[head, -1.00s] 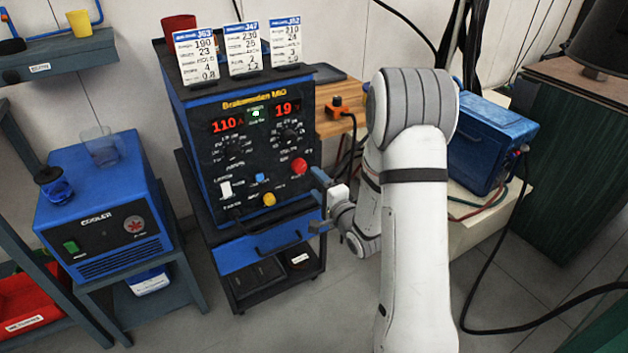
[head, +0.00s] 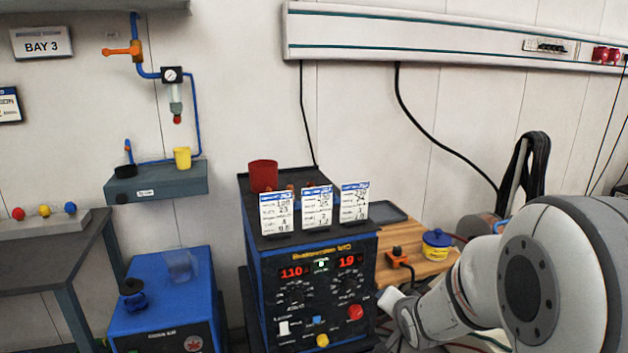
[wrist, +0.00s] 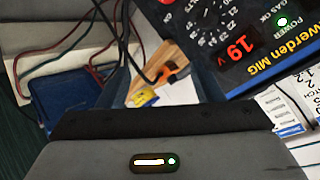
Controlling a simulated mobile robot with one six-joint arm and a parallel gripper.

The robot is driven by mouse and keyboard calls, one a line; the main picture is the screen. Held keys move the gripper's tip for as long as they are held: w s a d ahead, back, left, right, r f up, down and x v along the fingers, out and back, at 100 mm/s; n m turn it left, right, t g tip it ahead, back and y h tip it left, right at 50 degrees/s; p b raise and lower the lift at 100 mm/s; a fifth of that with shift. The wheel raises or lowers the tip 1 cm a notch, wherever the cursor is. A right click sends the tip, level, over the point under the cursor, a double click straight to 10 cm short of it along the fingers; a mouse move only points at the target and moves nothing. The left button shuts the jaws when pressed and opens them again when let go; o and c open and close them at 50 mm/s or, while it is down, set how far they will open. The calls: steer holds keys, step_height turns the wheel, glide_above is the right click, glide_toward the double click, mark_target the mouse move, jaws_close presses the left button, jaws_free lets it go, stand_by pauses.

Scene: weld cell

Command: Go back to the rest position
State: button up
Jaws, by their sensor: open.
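My gripper (wrist: 164,78) shows in the wrist view with its two dark fingers spread apart and nothing between them. It is apart from the welder's front panel. In the head view my arm comes in from the lower right, with its wrist beside the right side of the blue and black welder (head: 318,253). The fingers cannot be made out there. The welder's red displays read 110 and 19. The wrist view shows part of the same panel, with the 19 display, at the upper right.
Three cards (head: 317,208) and a red cup (head: 263,176) stand on the welder. A wooden bench (head: 425,264) behind my wrist holds a blue and yellow tin (head: 436,244) and an orange clamp (head: 398,257). The blue cooler (head: 165,300) stands left. Dark cables cross the wrist view.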

steer(key=s+a+r+n+g+p, duration=0.1)
steer(key=s+r+n+g+p, duration=0.3)
steer(key=s+r, duration=0.5)
steer(key=s+a+r+n+g+p, duration=0.2)
steer(key=s+r+p, duration=0.5)
steer(key=s, duration=0.8)
step_height(320, 180, up, 2)
steer(key=shift+r+n+g, duration=0.1)
steer(key=shift+n+g, duration=0.8)
steer(key=shift+g, duration=0.2)
steer(key=shift+s+a, duration=0.1)
